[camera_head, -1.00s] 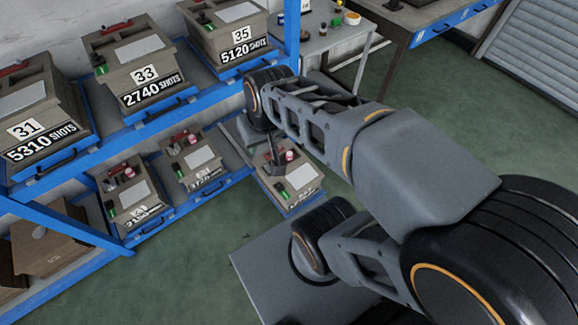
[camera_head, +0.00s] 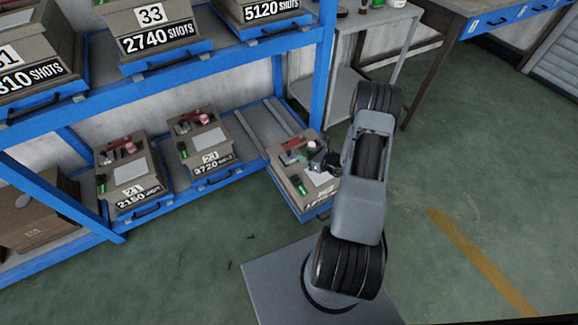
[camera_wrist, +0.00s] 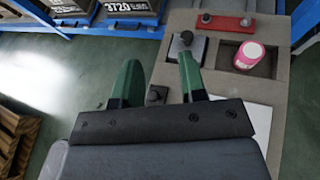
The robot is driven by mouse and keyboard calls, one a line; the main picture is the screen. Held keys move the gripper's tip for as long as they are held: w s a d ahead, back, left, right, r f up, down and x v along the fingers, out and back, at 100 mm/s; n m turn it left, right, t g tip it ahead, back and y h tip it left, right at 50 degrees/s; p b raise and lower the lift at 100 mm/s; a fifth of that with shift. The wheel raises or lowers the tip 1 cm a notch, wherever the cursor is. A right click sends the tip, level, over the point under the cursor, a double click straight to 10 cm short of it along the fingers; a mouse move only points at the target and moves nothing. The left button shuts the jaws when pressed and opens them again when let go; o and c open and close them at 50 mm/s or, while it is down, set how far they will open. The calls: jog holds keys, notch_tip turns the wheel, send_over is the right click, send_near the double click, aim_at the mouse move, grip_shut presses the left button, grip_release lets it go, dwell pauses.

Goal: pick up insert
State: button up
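My gripper (camera_wrist: 160,62) is open in the wrist view, its two green fingers apart with floor between them. It hangs above the left edge of a beige mould box (camera_wrist: 278,20). The same box (camera_head: 290,190) sits on a blue pulled-out tray in the head view, under my gripper (camera_head: 322,162). A grey block with a black knob (camera_wrist: 186,42) lies on the box near the right fingertip; I cannot tell whether they touch. A pink-and-white cylinder (camera_wrist: 248,56) stands in a recess farther right. Which part is the insert is unclear.
A red bar (camera_wrist: 222,24) lies across the box top. Blue racks (camera_head: 180,85) with several more mould boxes stand at left. A grey table (camera_head: 395,22) stands behind. The green floor (camera_head: 450,200) at right is clear.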

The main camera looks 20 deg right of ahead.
jog(key=f+m, duration=0.1)
jog(key=f, duration=0.1)
jog(key=d+f+h, duration=0.1)
jog(key=f, duration=0.1)
jog(key=d+f+m+b, duration=0.1)
jog(key=f, duration=0.1)
jog(key=shift+d+m+t+h, duration=0.1)
jog(key=shift+m+t+h, duration=0.2)
jog(key=shift+t+h, duration=0.1)
jog(key=b, duration=0.2)
send_near(290, 152)
jog(key=x, duration=0.3)
jog(key=shift+f, duration=0.2)
jog(key=shift+b+x, duration=0.9)
jog(key=shift+x, duration=2.15)
jog(key=shift+r, duration=0.1)
jog(key=shift+c, duration=0.4)
grip_shut()
jog(key=shift+r, duration=0.1)
